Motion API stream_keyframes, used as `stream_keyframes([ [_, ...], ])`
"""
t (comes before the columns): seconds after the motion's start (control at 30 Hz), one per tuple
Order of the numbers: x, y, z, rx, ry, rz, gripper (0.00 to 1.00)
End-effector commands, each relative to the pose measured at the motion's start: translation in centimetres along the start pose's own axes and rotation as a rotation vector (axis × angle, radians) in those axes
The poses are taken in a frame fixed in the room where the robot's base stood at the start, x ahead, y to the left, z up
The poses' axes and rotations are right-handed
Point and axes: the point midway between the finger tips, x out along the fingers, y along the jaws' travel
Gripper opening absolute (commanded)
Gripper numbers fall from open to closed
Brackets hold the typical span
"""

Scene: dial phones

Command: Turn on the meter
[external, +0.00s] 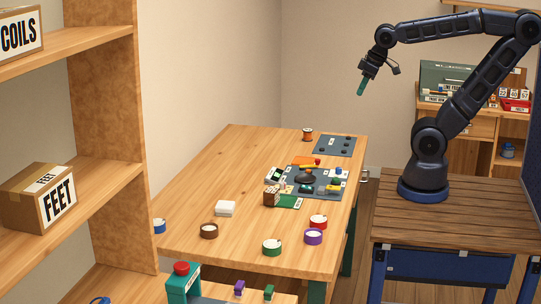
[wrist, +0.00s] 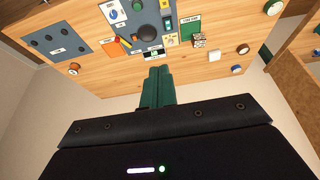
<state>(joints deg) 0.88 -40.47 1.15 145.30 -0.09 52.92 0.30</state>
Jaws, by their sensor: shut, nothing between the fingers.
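A small meter-like device (external: 275,175) with a pale face and dark screen sits at the left edge of the grey panel on the wooden table. It seems to be the small device with a lit display (wrist: 153,54) in the wrist view, just beyond my fingertips. Its switch is too small to make out. My gripper (external: 361,88) is shut and empty, with teal fingers pointing down, high above and to the right of the table. In the wrist view the closed fingers (wrist: 158,72) overlap the table's near edge and touch nothing.
The panel holds a dark round dial (external: 306,178), a blue knob (external: 338,171) and coloured parts. A patterned cube (external: 271,198) stands close to the meter. A white box (external: 225,208) and several tape rolls lie nearer the front.

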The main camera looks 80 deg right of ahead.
Motion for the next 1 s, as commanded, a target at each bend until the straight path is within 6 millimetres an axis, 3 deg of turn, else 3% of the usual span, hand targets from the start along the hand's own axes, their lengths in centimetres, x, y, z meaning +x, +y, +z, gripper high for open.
stream_keyframes([
  [0.5,8.3,-0.6,-4.4,-0.002,-0.074,0.039,0.0],
  [1.0,17.4,-1.3,-6.5,-0.007,-0.141,0.033,0.0],
])
